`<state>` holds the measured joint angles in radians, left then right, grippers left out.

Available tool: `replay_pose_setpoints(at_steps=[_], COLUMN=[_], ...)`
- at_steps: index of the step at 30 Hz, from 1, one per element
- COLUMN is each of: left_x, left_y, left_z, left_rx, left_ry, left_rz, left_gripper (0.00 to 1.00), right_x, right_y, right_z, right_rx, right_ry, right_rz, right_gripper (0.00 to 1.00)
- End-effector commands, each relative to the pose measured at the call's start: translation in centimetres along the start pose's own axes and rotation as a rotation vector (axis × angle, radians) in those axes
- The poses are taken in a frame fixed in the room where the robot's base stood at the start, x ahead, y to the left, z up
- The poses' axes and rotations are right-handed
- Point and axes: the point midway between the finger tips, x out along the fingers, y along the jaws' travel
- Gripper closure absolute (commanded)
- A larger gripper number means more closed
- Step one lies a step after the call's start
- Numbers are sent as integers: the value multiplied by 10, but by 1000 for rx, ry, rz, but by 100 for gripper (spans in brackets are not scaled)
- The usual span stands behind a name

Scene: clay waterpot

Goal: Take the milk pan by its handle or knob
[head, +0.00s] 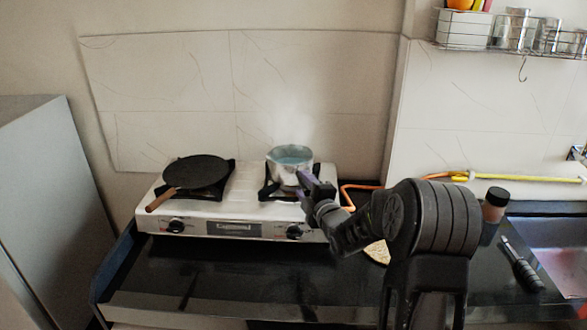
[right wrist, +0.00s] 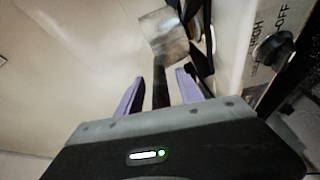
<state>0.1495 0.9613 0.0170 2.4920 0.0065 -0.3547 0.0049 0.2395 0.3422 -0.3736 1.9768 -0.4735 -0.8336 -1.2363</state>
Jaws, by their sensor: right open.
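The milk pan (head: 290,158) is a small metal pot with bluish liquid in it and faint steam above. It stands on the right burner of the white gas stove (head: 215,214). My right gripper (head: 306,183) is at the pan's front right side. In the right wrist view the pan's metal body (right wrist: 163,36) is ahead, and its dark handle (right wrist: 161,88) lies between the two purple fingers of the gripper (right wrist: 161,77). The fingers are open, with a gap on each side of the handle. In the head view the gripper hides the handle. My left gripper is not in view.
A flat black pan (head: 195,171) with a brown handle sits on the left burner. An orange hose (head: 352,190) runs right of the stove. A dark bottle (head: 494,204) and a black-handled tool (head: 522,265) are near the sink. The black counter front is mostly clear.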

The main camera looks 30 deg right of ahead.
Motion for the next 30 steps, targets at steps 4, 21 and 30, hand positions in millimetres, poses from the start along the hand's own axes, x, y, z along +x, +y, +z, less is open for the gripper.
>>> replay_pose_setpoints(at_steps=[4,21,30], left_x=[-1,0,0], left_y=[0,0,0], left_z=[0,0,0], left_rx=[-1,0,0], left_ry=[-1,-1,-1], left_rz=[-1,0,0], left_gripper=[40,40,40], right_x=[4,3,3], right_y=[-1,-1,0], right_z=[0,0,0], right_rx=[1,1,1], right_ry=[-1,-1,-1], right_rz=[0,0,0], right_gripper=[56,61,86])
